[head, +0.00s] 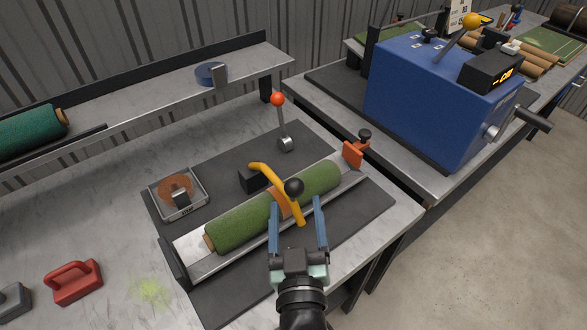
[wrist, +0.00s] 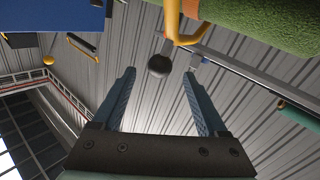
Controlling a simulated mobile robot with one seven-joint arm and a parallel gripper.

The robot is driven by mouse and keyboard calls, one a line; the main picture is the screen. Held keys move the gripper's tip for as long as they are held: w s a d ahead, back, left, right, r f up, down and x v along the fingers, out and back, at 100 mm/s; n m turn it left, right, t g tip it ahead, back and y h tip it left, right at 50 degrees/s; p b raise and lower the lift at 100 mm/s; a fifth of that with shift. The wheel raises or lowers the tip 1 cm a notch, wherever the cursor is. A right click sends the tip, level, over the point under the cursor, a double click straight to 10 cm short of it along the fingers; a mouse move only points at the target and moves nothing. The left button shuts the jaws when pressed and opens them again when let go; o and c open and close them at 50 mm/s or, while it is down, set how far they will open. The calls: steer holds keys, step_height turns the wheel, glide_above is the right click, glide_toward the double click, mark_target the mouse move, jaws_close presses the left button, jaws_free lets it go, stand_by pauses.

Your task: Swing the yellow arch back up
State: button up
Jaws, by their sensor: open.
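The yellow arch (head: 268,172) is swung down across the green turf roll (head: 234,222), over an orange-brown band on it. A black ball knob (head: 294,187) sits on the arch. My gripper (head: 297,204) is open and empty, and in the head view its fingertips are just in front of the knob, one to each side. In the wrist view, the knob (wrist: 159,66) appears between and just beyond the fingertips (wrist: 158,76). The arch (wrist: 179,28) and turf roll (wrist: 265,22) show at the top there. I see no contact.
The roll lies in a metal trough (head: 195,262) on a dark mat. A red-knobbed lever (head: 278,100) stands behind, an orange clamp (head: 353,153) at the trough's right end, and a small tray (head: 178,207) to the left. A blue machine (head: 425,95) stands at right.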

mark_target(271, 175)
steer(key=w, duration=0.8)
steer(key=shift+w+a, duration=0.2)
steer(key=shift+w, duration=0.2)
jaws_close()
stand_by(1.0)
